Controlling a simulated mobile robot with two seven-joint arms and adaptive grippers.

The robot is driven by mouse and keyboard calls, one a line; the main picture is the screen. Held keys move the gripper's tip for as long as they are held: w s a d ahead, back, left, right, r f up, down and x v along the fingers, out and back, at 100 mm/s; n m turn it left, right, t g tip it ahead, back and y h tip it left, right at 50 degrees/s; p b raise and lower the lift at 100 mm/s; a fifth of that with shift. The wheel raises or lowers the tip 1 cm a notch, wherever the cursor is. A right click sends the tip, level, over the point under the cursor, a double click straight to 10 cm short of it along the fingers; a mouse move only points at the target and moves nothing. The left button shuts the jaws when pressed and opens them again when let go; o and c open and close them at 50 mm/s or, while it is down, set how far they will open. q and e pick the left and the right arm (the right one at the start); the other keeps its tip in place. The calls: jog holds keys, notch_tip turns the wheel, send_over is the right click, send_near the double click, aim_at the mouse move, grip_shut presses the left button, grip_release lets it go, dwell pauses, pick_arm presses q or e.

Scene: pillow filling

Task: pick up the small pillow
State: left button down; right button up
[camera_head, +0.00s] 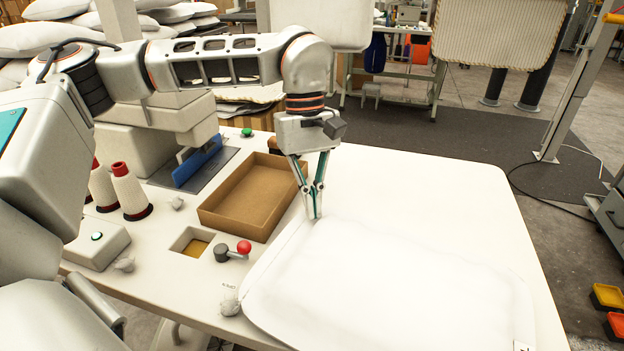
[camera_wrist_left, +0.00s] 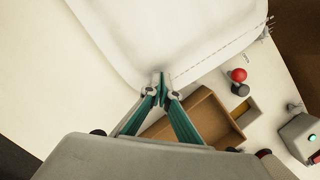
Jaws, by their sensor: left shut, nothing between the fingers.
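A flat white pillow (camera_head: 395,285) lies on the white table (camera_head: 440,180), toward the front right in the head view. It also fills the top middle of the left wrist view (camera_wrist_left: 180,35). My left gripper (camera_head: 315,213) points down at the pillow's back left corner. Its fingers are together with nothing between them. In the left wrist view its closed fingertips (camera_wrist_left: 160,78) are at the pillow's edge; I cannot tell whether they touch it. My right gripper is not in view.
An open cardboard tray (camera_head: 222,222) stands left of the gripper. A red-knobbed lever (camera_head: 243,248), thread cones (camera_head: 130,190) and a blue-handled device (camera_head: 198,162) occupy the table's left side. The table's back right is clear. White pillows (camera_head: 45,38) are stacked behind.

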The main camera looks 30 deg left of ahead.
pick_arm(q)
jog(key=d, duration=0.1)
jog(key=s, duration=0.1)
jog(key=s+d, duration=0.1)
jog(key=shift+s+d+r, duration=0.1)
jog(key=shift+d+r, duration=0.15)
jog(key=shift+d, duration=0.1)
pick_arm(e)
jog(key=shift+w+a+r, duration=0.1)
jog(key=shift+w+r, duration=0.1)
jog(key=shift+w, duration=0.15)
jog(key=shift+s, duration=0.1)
